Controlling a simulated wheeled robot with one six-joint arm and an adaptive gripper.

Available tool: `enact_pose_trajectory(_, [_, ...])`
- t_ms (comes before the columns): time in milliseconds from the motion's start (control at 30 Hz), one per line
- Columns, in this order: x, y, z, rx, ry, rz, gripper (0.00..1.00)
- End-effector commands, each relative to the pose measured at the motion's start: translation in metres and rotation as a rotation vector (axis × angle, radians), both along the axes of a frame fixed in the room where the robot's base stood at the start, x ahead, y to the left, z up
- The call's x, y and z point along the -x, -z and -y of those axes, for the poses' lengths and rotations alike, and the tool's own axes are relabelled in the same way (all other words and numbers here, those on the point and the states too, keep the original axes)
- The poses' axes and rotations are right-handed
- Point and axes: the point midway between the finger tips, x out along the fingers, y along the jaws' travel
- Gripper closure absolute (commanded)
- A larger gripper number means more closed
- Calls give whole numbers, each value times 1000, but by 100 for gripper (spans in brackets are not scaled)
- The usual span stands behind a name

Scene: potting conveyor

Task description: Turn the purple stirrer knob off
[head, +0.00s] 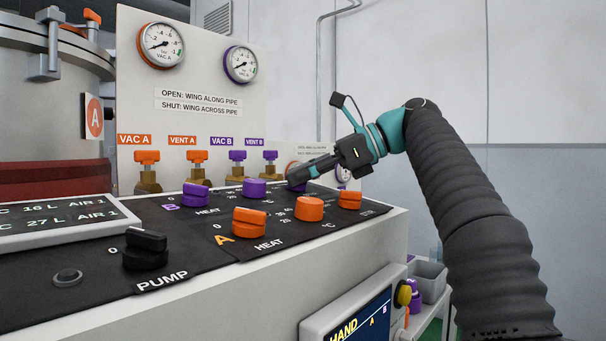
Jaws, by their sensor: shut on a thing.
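The purple stirrer knob (298,187) is the rightmost in row B of the black panel, mostly hidden by my gripper's fingers. My gripper (296,178) reaches in from the right, tilted down to the left, and is shut on this knob. The knob's pointer and setting marks are hidden, so I cannot tell its setting. Two other purple knobs stand left of it in the row: the B heat knob (195,194) and the B temperature knob (255,188).
Orange row A knobs stand just in front: heat (249,221), temperature (309,208) and a right one (350,199). A black pump knob (145,250) is front left. Wing valves (197,168) and gauges (161,45) are behind. Free air lies above the panel.

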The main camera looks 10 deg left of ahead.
Motion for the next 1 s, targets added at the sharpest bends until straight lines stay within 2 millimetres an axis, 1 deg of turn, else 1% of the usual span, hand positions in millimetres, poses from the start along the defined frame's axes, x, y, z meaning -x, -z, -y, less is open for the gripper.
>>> enact_pose_trajectory(33, [0,1,0,1,-1,-3,99])
enact_pose_trajectory(67, [0,1,0,1,-1,-3,62])
enact_pose_trajectory(100, [0,1,0,1,-1,-3,52])
enact_pose_trajectory(133, [0,1,0,1,-1,-3,45])
enact_pose_trajectory(167, [0,1,0,1,-1,-3,41])
enact_pose_trajectory(467, [0,0,1,1,1,-1,41])
enact_pose_trajectory(667, [-2,-4,12,1,2,0,41])
enact_pose_trajectory(1000, [-7,-4,82,1,4,-1,41])
